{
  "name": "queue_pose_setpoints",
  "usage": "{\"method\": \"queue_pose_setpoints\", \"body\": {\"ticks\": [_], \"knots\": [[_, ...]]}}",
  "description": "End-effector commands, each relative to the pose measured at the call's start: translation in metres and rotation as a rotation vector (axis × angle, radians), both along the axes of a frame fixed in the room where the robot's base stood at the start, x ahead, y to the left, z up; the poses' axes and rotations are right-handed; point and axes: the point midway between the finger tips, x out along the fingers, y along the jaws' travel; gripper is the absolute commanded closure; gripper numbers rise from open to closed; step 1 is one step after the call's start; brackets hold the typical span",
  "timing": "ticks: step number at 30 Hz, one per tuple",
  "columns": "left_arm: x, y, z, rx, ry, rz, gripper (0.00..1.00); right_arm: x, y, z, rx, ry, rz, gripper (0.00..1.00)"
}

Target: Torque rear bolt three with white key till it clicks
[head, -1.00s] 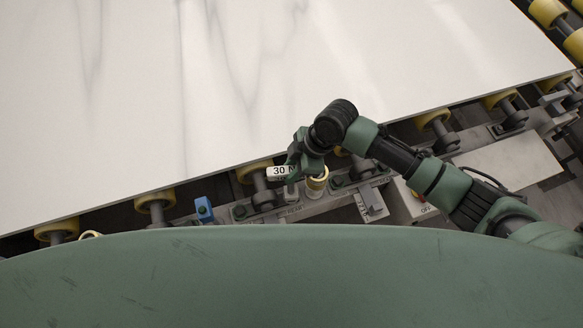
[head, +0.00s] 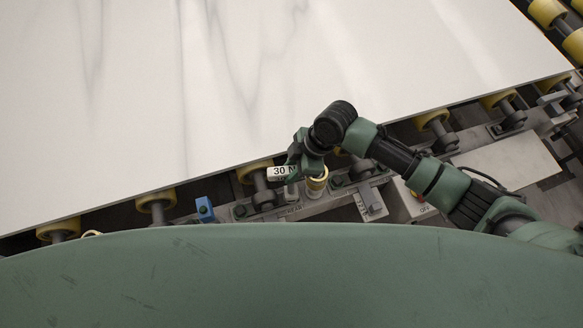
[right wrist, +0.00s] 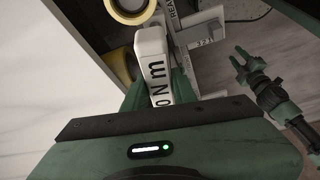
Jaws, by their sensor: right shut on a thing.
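The white key (head: 277,173), marked "30 N" in the head view, is in my right gripper (head: 296,167). In the right wrist view the white key (right wrist: 151,45) reads "Nm" and lies between the green fingers, which are shut on it. A brass-coloured cylinder (head: 317,184) stands just right of the gripper. The rail (head: 320,205) below carries a "REAR" label and dark bolts; the fingers and key hide part of it, so I cannot tell whether the key sits on bolt three. My left gripper (right wrist: 250,68) shows open and empty in the right wrist view.
A large white stone slab (head: 200,90) lies on yellow rollers (head: 155,199) behind the rail. A blue block-like piece (head: 204,210) stands left on the rail. A numbered plate (head: 371,205) is right of the gripper. My green body covers the near side.

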Motion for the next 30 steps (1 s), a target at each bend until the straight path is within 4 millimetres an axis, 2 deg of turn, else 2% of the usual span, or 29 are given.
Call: {"method": "queue_pose_setpoints", "body": {"ticks": [30], "knots": [[0.001, 0.000, -0.009, 0.000, 0.000, -0.001, 0.64, 0.000, 0.001, -0.015, 0.002, -0.002, 0.000, 1.00]]}}
